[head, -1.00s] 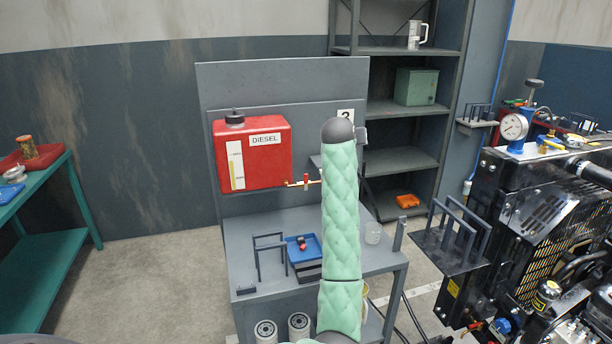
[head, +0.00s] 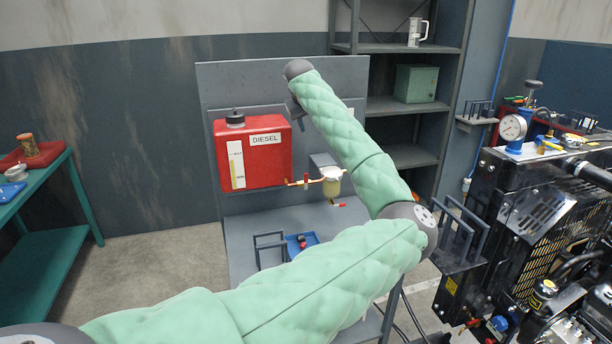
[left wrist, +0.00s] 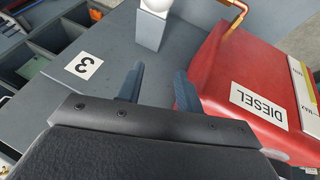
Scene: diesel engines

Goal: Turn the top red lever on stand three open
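Stand three (head: 345,85) is a grey bench with a back panel carrying the red DIESEL tank (head: 255,160). The top red lever (head: 306,183) sits on the brass line between the tank and a filter bowl (head: 331,184). A lower red lever (head: 339,205) is under the bowl. My left gripper (head: 298,115) is above and beside the tank's upper right corner, apart from the lever. In the left wrist view its two fingers (left wrist: 158,85) are apart with nothing between them. That view shows the tank (left wrist: 235,75) and a copper-coloured pipe (left wrist: 235,15); the red levers are not visible there.
A number 3 label (left wrist: 84,65) is on the panel near the fingers. A blue tray (head: 310,240) and a black rack (head: 270,250) are on the bench. A shelf unit (head: 405,108) stands behind, and an engine (head: 540,220) is at right.

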